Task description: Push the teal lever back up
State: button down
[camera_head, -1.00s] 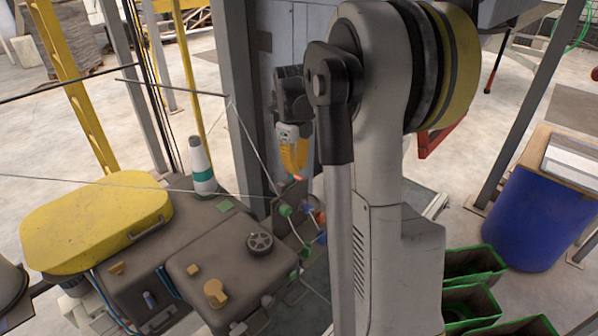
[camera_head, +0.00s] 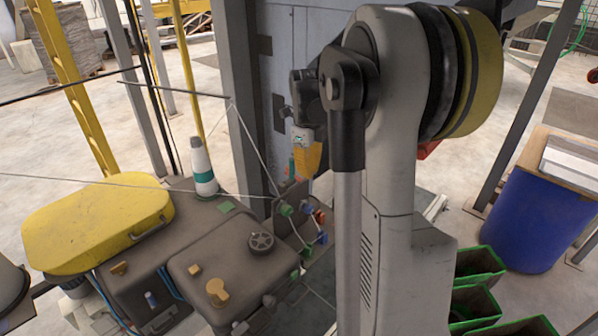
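My gripper (camera_head: 308,160), with yellow fingers pointing down, hangs in front of the grey cabinet and above a small valve panel (camera_head: 296,197). My arm partly hides it, and whether its fingers are open or shut cannot be made out. A small teal-green patch (camera_head: 291,167) shows just left of the fingers; it may be the teal lever, but it is too small to tell its shape or position. Contact with the gripper cannot be told. Below, the panel carries a green knob (camera_head: 286,209) and small blue and red-orange fittings.
A dark machine housing with a handwheel (camera_head: 261,242) stands left of the panel. Green-rimmed bins (camera_head: 479,262) and a blue drum (camera_head: 528,215) are at right. A grey post (camera_head: 237,100) stands beside the cabinet.

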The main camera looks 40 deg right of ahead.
notch_tip(320, 180, up, 10)
jog(key=w+a, duration=0.1)
jog(key=w, duration=0.2)
jog(key=shift+f, duration=0.2)
jog(key=shift+s, duration=0.1)
